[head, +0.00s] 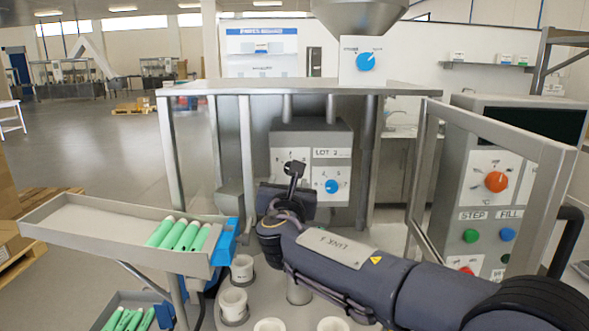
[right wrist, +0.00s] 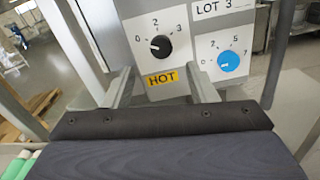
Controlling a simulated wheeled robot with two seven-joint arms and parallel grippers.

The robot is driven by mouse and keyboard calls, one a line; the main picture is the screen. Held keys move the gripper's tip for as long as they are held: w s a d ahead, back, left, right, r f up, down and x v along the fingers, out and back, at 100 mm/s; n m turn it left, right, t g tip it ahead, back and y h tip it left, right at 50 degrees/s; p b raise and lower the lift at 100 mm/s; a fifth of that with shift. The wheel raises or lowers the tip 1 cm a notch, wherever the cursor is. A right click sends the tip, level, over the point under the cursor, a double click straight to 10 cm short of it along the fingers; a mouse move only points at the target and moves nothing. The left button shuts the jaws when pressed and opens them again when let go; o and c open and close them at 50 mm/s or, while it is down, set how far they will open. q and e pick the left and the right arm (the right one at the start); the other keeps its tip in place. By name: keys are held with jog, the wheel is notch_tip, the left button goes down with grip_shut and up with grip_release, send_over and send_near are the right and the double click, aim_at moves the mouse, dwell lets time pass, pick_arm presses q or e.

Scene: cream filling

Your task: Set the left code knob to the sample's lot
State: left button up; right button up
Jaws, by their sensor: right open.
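The grey code panel (head: 340,135) carries a black left knob (right wrist: 160,46) and a blue right knob (right wrist: 228,61). The blue knob also shows in the head view (head: 332,186). The black knob's white mark points left, near 0. A plate above the blue knob reads LOT and what looks like 3. A yellow HOT label (right wrist: 162,78) sits under the black knob. My right gripper (right wrist: 163,90) is open and empty, its fingers spread below the black knob; in the head view it partly covers that knob. Which thing is the sample is unclear. My left gripper is out of view.
A metal tray (head: 85,215) with several green tubes (head: 180,235) stands at left. White cups (head: 242,268) stand below my right arm. Frame posts (head: 170,150) flank the panel. A console with an orange knob (head: 496,182) and buttons stands at right.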

jog(key=w+p, duration=0.2)
jog(key=w, duration=0.5)
jog(key=shift+d, duration=0.2)
jog(key=shift+c, duration=0.4)
jog(key=c, duration=0.9)
jog(key=shift+m+y+b, duration=0.5)
jog(key=shift+m+b, duration=6.95)
jog(key=shift+m, duration=4.15)
